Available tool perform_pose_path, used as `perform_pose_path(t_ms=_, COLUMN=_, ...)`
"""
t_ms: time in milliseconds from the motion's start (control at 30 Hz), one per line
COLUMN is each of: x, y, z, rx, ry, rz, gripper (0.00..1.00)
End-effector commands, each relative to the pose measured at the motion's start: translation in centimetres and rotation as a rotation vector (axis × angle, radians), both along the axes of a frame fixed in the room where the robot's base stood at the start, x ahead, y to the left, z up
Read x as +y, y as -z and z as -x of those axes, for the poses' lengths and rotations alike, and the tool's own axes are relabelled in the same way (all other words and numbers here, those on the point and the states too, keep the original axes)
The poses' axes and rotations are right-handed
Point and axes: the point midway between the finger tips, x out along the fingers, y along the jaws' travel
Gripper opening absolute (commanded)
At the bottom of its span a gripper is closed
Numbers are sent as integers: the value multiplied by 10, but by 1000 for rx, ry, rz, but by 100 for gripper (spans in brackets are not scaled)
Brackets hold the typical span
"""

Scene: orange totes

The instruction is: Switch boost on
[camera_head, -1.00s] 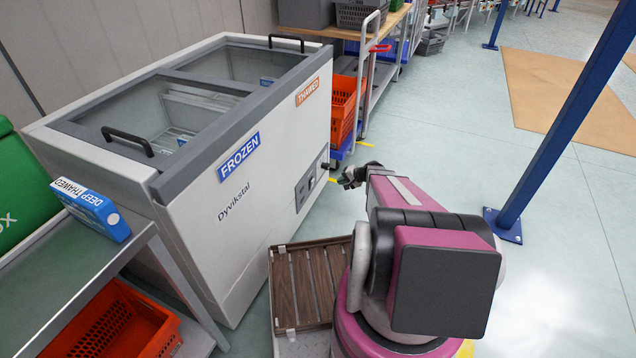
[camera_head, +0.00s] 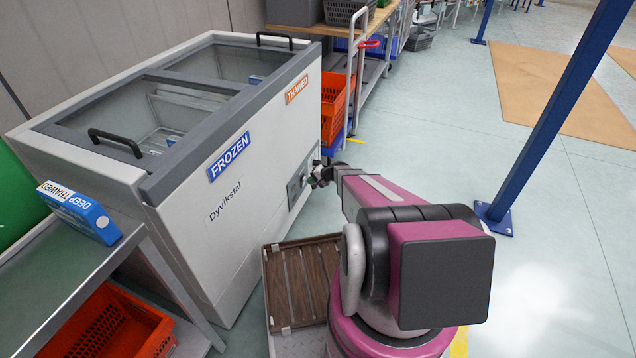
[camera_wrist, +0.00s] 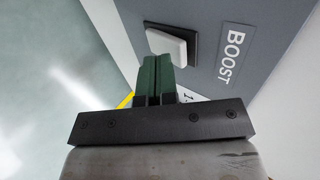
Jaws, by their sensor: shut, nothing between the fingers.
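The boost switch (camera_wrist: 168,44) is a white rocker in a dark frame, in the wrist view. It sits on a grey panel (camera_wrist: 213,75) beside the label BOOST (camera_wrist: 231,57). My gripper (camera_wrist: 159,62) is shut and empty, its green fingertips together at the lower edge of the switch in the picture. I cannot tell whether the tips touch it. In the head view my gripper (camera_head: 318,174) is by the panel (camera_head: 297,186) at the far end of the white chest freezer's front (camera_head: 225,215). The switch is too small to make out there.
A blue post (camera_head: 545,120) stands on the right. Orange crates (camera_head: 334,108) and a trolley stand beyond the freezer. A steel table (camera_head: 75,270) with a blue box (camera_head: 80,212) is at the left. A brown slatted tray (camera_head: 300,283) is beside my base.

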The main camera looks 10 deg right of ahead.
Motion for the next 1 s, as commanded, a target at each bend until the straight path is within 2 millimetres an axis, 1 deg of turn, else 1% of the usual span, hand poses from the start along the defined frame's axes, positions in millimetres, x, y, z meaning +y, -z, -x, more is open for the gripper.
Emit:
perform_pose_path(t_ms=133, x=6, y=-1, z=-4, rx=0, ry=-1, rz=0, gripper=0)
perform_pose_path(t_ms=500, x=7, y=-2, z=-4, rx=2, ry=-1, rz=3, gripper=0)
perform_pose_path(t_ms=700, x=14, y=-5, z=-8, rx=50, ry=-4, rz=71, gripper=0)
perform_pose_path(t_ms=1000, x=12, y=-5, z=-7, rx=47, ry=-3, rz=65, gripper=0)
